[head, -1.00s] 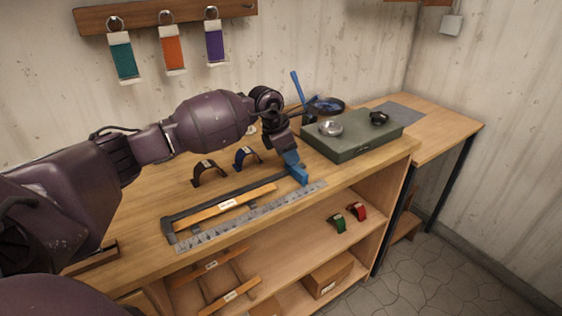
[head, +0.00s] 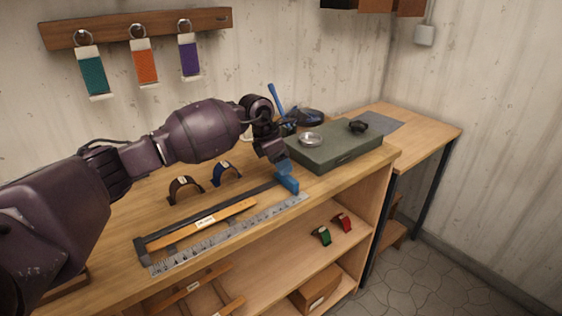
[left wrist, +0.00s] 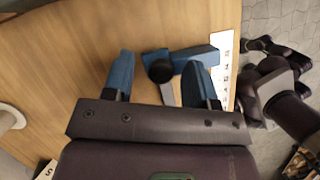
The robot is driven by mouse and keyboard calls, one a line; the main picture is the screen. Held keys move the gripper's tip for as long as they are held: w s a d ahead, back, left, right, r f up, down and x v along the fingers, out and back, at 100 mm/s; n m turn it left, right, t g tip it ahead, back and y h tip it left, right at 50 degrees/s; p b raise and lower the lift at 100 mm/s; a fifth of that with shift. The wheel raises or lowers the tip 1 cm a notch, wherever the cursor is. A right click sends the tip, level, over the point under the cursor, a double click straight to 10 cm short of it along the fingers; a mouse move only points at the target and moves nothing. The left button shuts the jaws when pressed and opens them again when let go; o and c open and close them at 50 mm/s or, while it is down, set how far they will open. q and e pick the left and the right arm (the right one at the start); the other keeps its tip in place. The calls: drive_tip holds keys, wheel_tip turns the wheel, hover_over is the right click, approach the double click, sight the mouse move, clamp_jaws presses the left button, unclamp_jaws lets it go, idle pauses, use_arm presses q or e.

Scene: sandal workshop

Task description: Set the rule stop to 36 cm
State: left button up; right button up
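The rule (head: 225,236) is a grey steel strip with marks along the bench's front edge. A dark rail (head: 205,214) with an upright end piece at its left runs beside it. The blue stop (head: 290,186) sits near the rule's right end; its number cannot be read. In the left wrist view the stop (left wrist: 201,55) shows with a round black knob (left wrist: 158,68). My left gripper (head: 281,166) is low over the stop. Its two blue fingers (left wrist: 160,80) are apart, one on each side of the knob, with visible gaps.
A labelled orange-brown strip (head: 205,222) lies between rail and rule. Brown (head: 184,186) and blue (head: 226,171) strap loops stand behind. A green-grey box (head: 335,152) carries a small metal dish. Green and red loops sit on the lower shelf (head: 265,252).

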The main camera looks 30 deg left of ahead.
use_arm(q)
drive_tip(key=shift+s+a+r, duration=0.1)
drive_tip(key=shift+a+r, duration=0.05)
drive_tip(key=shift+r, duration=0.1)
drive_tip(key=p+v, duration=0.1)
drive_tip(key=v, duration=0.9)
drive_tip(key=shift+r, duration=0.2)
drive_tip(key=shift+s+f, duration=0.1)
